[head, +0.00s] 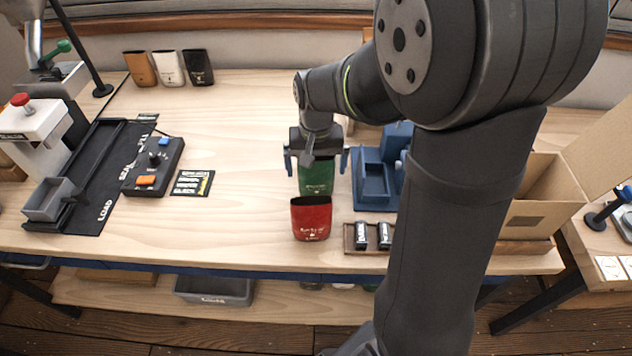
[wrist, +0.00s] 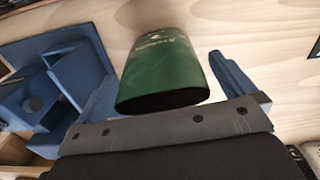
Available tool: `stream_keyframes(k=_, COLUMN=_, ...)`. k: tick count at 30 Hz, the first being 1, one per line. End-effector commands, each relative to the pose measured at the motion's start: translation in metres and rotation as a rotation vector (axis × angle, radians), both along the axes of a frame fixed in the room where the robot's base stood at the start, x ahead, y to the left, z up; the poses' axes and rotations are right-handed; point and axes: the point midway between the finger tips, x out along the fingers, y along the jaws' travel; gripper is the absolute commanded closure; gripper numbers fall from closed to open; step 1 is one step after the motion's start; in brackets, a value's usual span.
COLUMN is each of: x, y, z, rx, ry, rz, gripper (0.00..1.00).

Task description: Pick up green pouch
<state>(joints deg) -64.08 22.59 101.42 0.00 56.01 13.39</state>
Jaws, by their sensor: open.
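The green pouch (head: 317,178) stands on the wooden table behind a red pouch (head: 311,218) in the head view. In the wrist view the green pouch (wrist: 163,70) shows between the two blue fingers, its dark open end toward the gripper's body. My gripper (head: 317,164) is open, with one blue finger on each side of the green pouch in the head view. In the wrist view (wrist: 168,95) gaps show between the pouch and both fingers. The gripper partly hides the pouch's upper part in the head view.
The red pouch stands close in front. A blue fixture (head: 372,185) is just to the right, and a small wooden tray (head: 349,237) with dark items is at front right. A black control box (head: 153,167) stands left.

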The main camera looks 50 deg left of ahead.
Motion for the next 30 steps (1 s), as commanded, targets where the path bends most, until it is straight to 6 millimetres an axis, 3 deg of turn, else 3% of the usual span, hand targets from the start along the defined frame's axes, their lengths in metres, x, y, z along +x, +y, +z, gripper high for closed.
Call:
stream_keyframes(k=6, x=0.000, y=0.000, z=-0.024, rx=-0.001, ry=0.000, rz=0.000, gripper=0.00)
stream_keyframes(k=13, x=0.000, y=0.000, z=-0.025, rx=0.001, ry=-0.001, rz=0.000, gripper=0.00)
stream_keyframes(k=19, x=0.000, y=0.000, z=-0.025, rx=0.001, ry=-0.001, rz=0.000, gripper=0.39)
stream_keyframes(k=30, x=0.000, y=0.001, z=-0.016, rx=0.003, ry=-0.003, rz=0.000, gripper=0.42)
